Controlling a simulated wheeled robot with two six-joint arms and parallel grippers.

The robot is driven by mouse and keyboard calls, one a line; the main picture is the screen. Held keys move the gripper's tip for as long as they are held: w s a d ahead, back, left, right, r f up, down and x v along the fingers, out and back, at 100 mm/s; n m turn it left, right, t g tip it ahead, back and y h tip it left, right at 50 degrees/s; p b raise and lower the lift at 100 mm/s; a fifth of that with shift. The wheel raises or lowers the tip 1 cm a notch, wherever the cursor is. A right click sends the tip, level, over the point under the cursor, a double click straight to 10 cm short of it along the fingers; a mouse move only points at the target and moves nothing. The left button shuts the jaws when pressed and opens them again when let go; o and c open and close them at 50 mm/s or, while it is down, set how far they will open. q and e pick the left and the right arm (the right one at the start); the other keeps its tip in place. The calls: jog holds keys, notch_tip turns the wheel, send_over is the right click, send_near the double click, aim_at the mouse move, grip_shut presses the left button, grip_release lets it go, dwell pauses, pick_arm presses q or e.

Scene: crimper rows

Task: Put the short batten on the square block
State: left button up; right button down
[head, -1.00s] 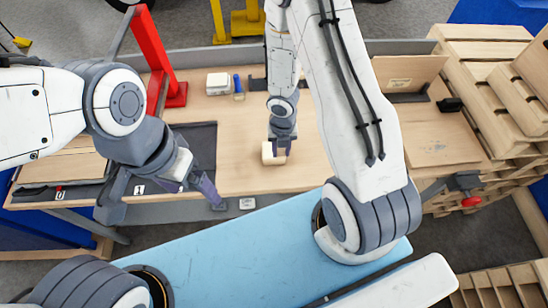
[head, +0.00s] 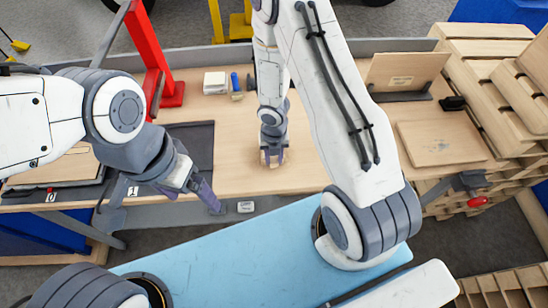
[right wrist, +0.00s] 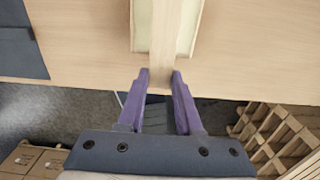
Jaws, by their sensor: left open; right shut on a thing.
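My right gripper (head: 273,155) is over the middle of the bench, pointing down. In the right wrist view its purple fingers (right wrist: 161,75) are shut on the near end of the short batten (right wrist: 165,30), a narrow pale wood strip. I cannot tell whether strip and block touch. In the head view the block (head: 273,163) is mostly hidden under the gripper. My left gripper (head: 192,198) is open and empty near the bench's front edge.
A dark mat (head: 195,140) lies left of the block. A red post (head: 150,55), a white box (head: 215,82) and a blue item (head: 236,82) stand further back. A wood panel (head: 440,143) lies at the right. Bench around the block is clear.

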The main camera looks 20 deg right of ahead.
jog(key=c, duration=0.6)
grip_release()
